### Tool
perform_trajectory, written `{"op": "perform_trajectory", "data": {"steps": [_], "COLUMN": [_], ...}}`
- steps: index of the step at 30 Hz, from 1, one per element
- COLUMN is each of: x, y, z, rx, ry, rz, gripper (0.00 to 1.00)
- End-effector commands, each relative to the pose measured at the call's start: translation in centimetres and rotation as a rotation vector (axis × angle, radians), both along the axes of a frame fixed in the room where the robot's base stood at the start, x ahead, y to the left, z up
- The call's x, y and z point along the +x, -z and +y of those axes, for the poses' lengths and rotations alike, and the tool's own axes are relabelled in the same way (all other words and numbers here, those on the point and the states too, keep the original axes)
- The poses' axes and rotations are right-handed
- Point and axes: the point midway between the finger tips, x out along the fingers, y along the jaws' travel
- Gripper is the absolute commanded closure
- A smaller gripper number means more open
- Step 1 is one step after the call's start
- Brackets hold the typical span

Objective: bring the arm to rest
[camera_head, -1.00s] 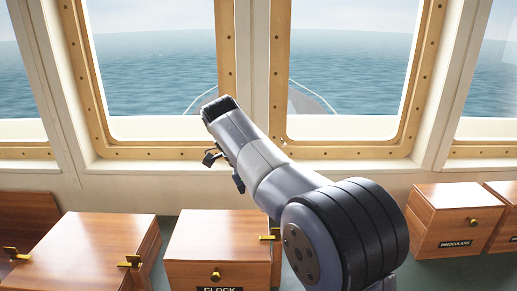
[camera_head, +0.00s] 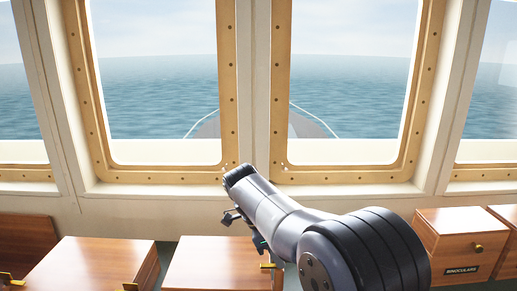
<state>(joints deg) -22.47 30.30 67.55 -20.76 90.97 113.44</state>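My arm (camera_head: 275,215) reaches from the lower right toward the middle of the view, its end raised in front of the window wall. Only a small part of my gripper (camera_head: 229,217) shows, as dark pieces below the left end of the arm. The forearm hides most of it. I cannot tell whether it is open or shut, and I see nothing held in it.
Wooden boxes with brass fittings stand below: one at left (camera_head: 90,265), one in the middle (camera_head: 205,265) under the arm's end, and one marked BINOCULARS (camera_head: 455,240) at right. Framed windows (camera_head: 345,90) rise behind, with sea beyond.

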Motion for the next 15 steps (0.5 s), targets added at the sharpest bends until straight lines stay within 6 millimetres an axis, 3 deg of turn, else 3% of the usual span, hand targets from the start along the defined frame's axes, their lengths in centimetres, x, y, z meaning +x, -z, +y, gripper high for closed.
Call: {"op": "perform_trajectory", "data": {"steps": [8,15], "x": [0.1,0.1], "y": [-1.1,-5.0], "z": [0.5,2.1], "rx": [0.001,0.001], "ry": [0.016,0.015], "rz": [-0.002,-0.003], "gripper": [0.73,0.73]}}
